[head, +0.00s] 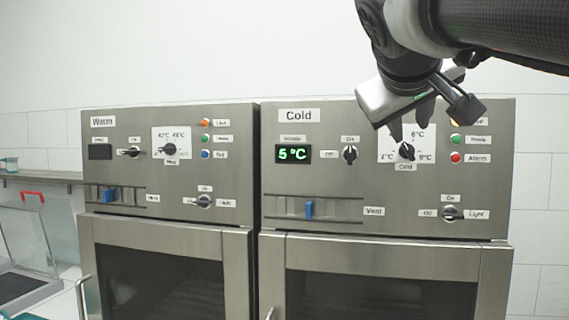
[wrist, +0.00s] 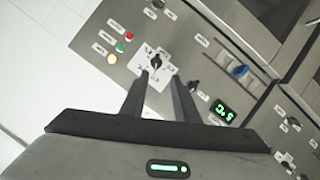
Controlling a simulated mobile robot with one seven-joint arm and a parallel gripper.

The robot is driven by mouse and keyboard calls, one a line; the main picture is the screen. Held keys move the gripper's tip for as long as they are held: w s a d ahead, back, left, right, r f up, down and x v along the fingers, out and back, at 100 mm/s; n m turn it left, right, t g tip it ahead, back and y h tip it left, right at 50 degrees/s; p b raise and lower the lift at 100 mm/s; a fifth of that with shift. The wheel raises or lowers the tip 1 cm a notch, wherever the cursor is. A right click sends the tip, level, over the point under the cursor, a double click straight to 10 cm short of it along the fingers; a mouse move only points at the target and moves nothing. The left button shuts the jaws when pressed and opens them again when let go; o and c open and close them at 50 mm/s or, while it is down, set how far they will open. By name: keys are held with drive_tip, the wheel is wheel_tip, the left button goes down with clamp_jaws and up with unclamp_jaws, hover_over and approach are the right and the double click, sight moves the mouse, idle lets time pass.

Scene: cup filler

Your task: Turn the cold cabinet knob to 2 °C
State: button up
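The cold cabinet knob (head: 406,151) is a black pointer knob on a white scale plate on the right-hand cabinet. Its pointer direction is hard to read, as my gripper partly covers the plate. The green cold display (head: 293,154) reads 5 °C. My gripper (head: 409,130) is in front of the plate, just above the knob in the head view. In the wrist view the knob (wrist: 156,62) shows just beyond and between the tips of my gripper (wrist: 159,77). The fingers are apart and hold nothing. Contact with the knob cannot be told.
On the cold panel are an On/Off switch (head: 350,154), a Light switch (head: 450,213), a blue vent slider (head: 309,208) and indicator lights, including the red Alarm light (head: 455,158). The warm cabinet's similar knob (head: 170,149) is left. Door handles project below.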

approach(409, 151)
drive_tip(key=p+x, duration=0.1)
drive_tip(key=x, duration=0.8)
clamp_jaws()
